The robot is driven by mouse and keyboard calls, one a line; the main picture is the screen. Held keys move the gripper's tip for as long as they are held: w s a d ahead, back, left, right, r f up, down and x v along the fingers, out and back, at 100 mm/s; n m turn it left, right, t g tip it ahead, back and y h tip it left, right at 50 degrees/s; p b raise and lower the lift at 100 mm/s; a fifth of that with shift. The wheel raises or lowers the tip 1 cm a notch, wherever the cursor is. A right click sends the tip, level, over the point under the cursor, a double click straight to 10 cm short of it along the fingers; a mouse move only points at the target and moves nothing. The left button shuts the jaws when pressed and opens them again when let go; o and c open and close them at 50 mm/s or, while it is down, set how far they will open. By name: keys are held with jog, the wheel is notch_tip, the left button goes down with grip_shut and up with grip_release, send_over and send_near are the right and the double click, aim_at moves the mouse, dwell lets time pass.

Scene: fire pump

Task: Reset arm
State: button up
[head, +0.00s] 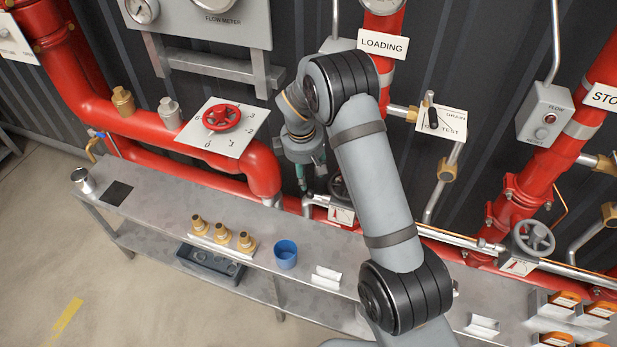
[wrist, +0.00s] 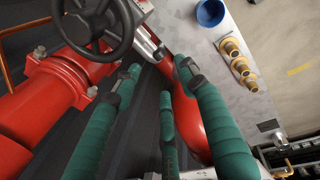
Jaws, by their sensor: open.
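My arm reaches up from the bottom of the head view and bends down at the red pipes. My gripper (head: 308,180) hangs there, partly hidden by my own arm, between the red valve wheel and a grey handwheel. In the wrist view my gripper (wrist: 158,78) shows green fingers spread apart with nothing between them. The black-grey handwheel (wrist: 97,22) is just beyond the fingers at the upper left of the wrist view, apart from them as far as I can tell.
The bench (head: 150,215) carries brass fittings (head: 222,233), a blue cup (head: 286,254) and a metal cup (head: 82,180). A red wheel (head: 221,118) sits on a numbered plate. Red pipes (head: 520,185) and a drain test lever (head: 432,112) stand close to my arm. The floor at left is clear.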

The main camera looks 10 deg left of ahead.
aim_at(311, 191)
jog(key=shift+f, duration=0.1)
dwell(0.4)
jog(key=f, duration=0.3)
jog(key=w+f, duration=0.1)
jog(key=f, duration=0.3)
jog(key=w+f, duration=0.1)
jog(key=f, duration=0.3)
jog(key=shift+w+d+f, duration=0.2)
jog(key=shift+d, duration=0.1)
jog(key=shift+w, duration=0.15)
jog(key=shift+a, duration=0.45)
jog(key=shift+d, duration=0.1)
